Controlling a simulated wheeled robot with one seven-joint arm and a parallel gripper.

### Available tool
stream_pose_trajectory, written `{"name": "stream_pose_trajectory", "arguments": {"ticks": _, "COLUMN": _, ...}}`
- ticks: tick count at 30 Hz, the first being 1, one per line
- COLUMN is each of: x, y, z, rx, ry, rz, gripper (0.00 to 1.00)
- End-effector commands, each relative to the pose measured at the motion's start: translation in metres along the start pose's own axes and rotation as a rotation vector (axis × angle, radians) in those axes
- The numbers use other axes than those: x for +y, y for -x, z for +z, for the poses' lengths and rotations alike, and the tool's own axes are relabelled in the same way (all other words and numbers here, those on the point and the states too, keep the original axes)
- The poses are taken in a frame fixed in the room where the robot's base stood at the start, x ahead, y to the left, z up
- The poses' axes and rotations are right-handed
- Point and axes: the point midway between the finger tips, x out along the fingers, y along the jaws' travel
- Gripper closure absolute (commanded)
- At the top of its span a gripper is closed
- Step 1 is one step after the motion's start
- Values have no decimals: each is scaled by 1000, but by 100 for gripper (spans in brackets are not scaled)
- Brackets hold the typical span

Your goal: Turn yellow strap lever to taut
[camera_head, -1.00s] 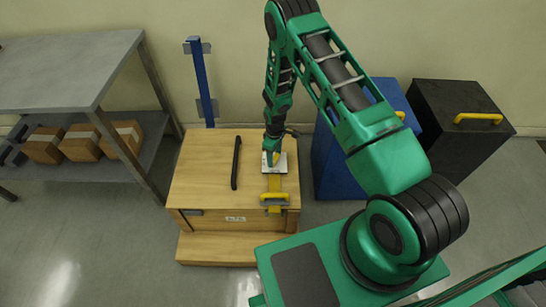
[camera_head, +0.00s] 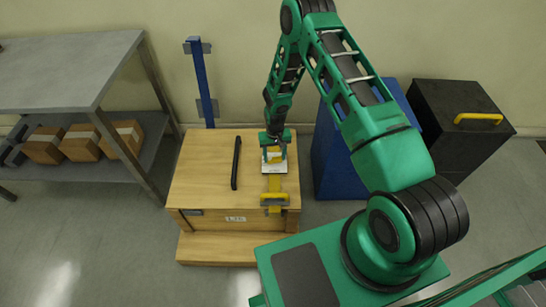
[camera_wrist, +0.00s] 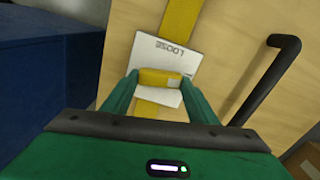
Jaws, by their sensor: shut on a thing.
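The yellow lever (camera_head: 275,154) sits over a white plate (camera_head: 274,169) on top of the wooden crate (camera_head: 205,180). My gripper (camera_head: 275,147) points down from above, shut on the lever. In the wrist view the two green fingers of my gripper (camera_wrist: 160,92) stand at either end of the yellow lever (camera_wrist: 160,78), which lies across the strap's line. The white plate (camera_wrist: 150,58) reads "LOOSE" on the side towards the top of that view. The yellow strap (camera_wrist: 178,28) runs past the plate. My gripper hides part of the plate, and no other marking is readable.
A black bar handle (camera_head: 236,163) stands on the lid left of the lever. A blue box (camera_head: 335,160) stands close on the right, a blue post (camera_head: 202,85) behind, and a grey shelf (camera_head: 75,70) on the left.

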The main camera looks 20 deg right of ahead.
Motion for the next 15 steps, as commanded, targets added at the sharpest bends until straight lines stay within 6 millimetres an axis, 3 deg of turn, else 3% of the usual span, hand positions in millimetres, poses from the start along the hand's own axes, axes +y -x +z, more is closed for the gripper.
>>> {"name": "stream_pose_trajectory", "arguments": {"ticks": 1, "x": 0, "y": 2, "z": -7, "rx": 14, "ry": -31, "rz": -2, "gripper": 69}}
{"name": "stream_pose_trajectory", "arguments": {"ticks": 15, "x": 0, "y": 2, "z": -7, "rx": 15, "ry": -196, "rz": -3, "gripper": 69}}
